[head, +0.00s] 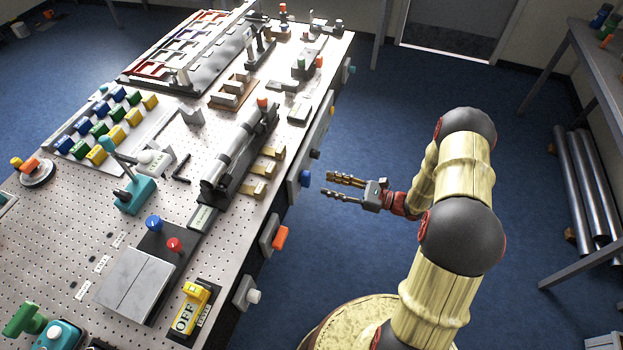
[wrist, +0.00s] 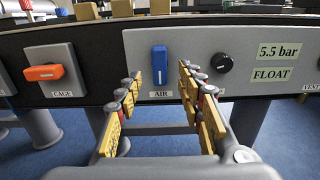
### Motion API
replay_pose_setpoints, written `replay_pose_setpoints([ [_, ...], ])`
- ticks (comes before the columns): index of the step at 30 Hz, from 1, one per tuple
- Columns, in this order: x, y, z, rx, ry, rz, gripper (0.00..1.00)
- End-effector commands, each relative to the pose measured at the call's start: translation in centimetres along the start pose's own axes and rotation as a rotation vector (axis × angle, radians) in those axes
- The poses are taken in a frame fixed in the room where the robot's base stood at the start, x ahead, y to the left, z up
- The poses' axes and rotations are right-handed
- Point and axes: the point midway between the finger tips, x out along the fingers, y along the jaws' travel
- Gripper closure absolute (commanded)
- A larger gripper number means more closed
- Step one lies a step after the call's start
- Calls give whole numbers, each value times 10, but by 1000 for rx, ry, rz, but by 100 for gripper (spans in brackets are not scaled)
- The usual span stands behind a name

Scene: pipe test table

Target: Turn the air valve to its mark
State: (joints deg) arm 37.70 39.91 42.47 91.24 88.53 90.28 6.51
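The air valve is a blue upright handle (wrist: 160,64) on a grey panel on the table's side, above an AIR label (wrist: 161,94). In the head view the blue handle (head: 305,178) shows at the table's right edge. No turn mark can be made out around it. My gripper (head: 328,186) is open and empty, with its fingers pointing at the valve and a gap left between. In the wrist view the fingertips of my gripper (wrist: 161,76) stand apart, one at each side of the handle and nearer to the camera.
An orange handle (wrist: 44,72) labelled CAGE is to the left. Table legs stand below the panel. The floor around my arm is clear.

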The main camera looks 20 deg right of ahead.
Motion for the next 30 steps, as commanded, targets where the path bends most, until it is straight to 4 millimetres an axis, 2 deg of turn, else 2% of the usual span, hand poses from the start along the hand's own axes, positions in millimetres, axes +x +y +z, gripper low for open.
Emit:
replay_pose_setpoints([
  [9, 49, 2, -1, -3, 2, 6, 62],
  [13, 63, 1, 0, -2, 1, 5, 62],
  [18, 71, 1, 0, -2, 2, 4, 62],
  [25, 72, 1, 1, -2, 2, 3, 62],
  [30, 72, 1, 0, -2, 2, 3, 71],
])
